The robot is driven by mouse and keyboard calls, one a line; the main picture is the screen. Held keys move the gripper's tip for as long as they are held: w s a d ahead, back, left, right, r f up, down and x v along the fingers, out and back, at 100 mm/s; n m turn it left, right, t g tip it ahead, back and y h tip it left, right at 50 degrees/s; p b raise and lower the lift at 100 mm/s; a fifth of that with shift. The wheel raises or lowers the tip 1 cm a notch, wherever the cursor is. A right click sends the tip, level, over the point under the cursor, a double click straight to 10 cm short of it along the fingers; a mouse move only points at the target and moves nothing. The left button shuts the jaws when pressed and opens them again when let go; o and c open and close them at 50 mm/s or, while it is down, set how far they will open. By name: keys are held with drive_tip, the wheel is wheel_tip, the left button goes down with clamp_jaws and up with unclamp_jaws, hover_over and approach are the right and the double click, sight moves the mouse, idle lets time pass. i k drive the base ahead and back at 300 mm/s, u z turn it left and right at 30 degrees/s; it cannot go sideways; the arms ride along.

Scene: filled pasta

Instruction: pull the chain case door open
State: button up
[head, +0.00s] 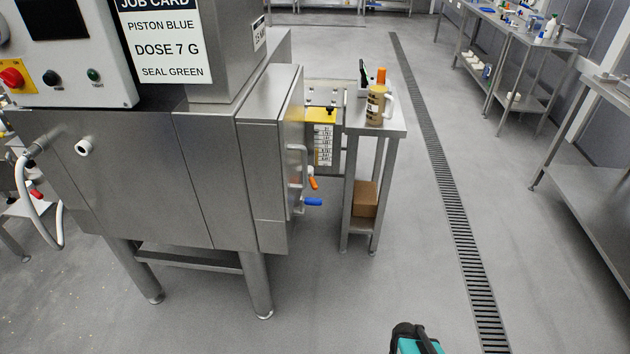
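The steel machine (140,165) stands at the left of the head view. A box-like steel case (262,180) is at its right end. What looks like the chain case door (294,120) is the narrow, steeply angled face on that case, with a vertical bar handle (303,166). The door looks shut, but its far edge is hard to see. No gripper fingers show in the view, and nothing is touching the handle.
A small steel stand (375,131) with a mug (376,106) on top and a cardboard box (365,199) below is just right of the door. Orange (313,184) and blue (313,201) handles stick out near it. Benches line the right.

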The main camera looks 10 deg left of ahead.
sight(291, 121)
drive_tip(key=z, duration=0.3)
drive_tip(key=k, duration=0.35)
drive_tip(key=u, duration=0.95)
drive_tip(key=i, duration=0.5)
drive_tip(key=u, duration=0.05)
